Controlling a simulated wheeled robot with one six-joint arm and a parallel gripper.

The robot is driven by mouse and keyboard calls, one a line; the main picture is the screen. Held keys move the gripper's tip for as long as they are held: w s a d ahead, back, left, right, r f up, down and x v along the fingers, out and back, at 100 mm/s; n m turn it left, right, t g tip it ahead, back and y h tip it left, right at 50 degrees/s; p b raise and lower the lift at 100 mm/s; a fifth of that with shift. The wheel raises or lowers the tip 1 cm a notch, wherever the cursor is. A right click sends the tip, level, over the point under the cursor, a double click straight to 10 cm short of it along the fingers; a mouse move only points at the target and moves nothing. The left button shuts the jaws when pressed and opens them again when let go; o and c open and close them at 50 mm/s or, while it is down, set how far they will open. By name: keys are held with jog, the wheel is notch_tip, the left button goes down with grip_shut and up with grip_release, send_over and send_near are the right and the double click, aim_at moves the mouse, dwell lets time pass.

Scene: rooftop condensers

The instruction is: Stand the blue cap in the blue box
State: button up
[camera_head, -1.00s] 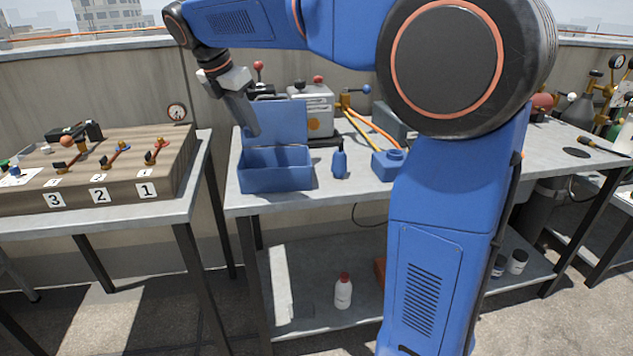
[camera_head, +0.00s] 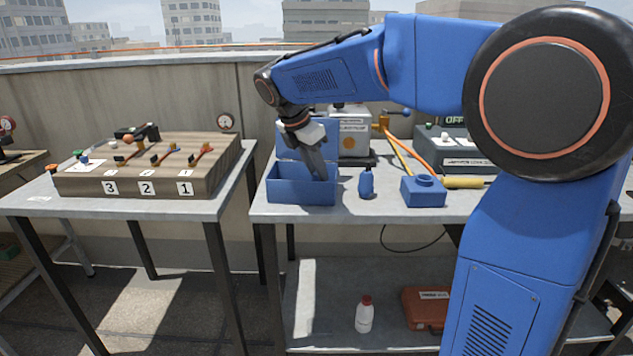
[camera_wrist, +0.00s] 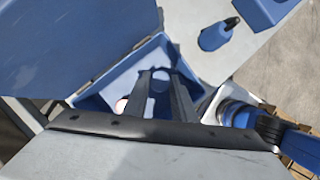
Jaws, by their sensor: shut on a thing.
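The blue box (camera_head: 301,191) stands on the middle table with its lid raised at the back. The box also shows in the wrist view (camera_wrist: 95,97), with the raised lid at upper left. My gripper (camera_head: 319,174) points steeply down into the box opening, its tips low behind the front wall. In the wrist view my gripper (camera_wrist: 161,79) is shut on a small blue thing, apparently the blue cap (camera_wrist: 160,84), between its fingertips. The cap is mostly hidden by the fingers, and I cannot tell whether it touches the box floor. A small pale disc (camera_wrist: 122,105) shows inside the box.
A small blue bottle (camera_head: 366,183) and a blue block with a round top opening (camera_head: 423,191) stand right of the box. A grey machine (camera_head: 350,135) is behind. A wooden board with numbered levers (camera_head: 150,170) is on the left table. A gap separates the tables.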

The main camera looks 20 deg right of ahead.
aim_at(314, 176)
jog(key=shift+f, duration=1.75)
jog(key=shift+f, duration=0.1)
jog(key=o, duration=1)
jog(key=v, duration=1.2)
jog(key=s+d+f+m+y, duration=0.1)
jog(key=s+d+f+m, duration=0.3)
jog(key=s, duration=0.4)
jog(key=s+d+f+m+y, duration=0.1)
jog(key=s+d+f+m, duration=0.1)
jog(key=s+d+m, duration=0.35)
jog(key=s+f+m+t, duration=0.1)
jog(key=s+f+m, duration=0.3)
jog(key=s, duration=0.2)
jog(key=s+f+m+t+y, duration=0.1)
jog(key=s+f+m, duration=0.3)
jog(key=s, duration=0.1)
jog(key=s+d+f+m+t+y, duration=0.1)
jog(key=s+f+m, duration=0.4)
jog(key=s, duration=0.1)
jog(key=shift+s+f, duration=0.15)
jog(key=shift+s, duration=0.15)
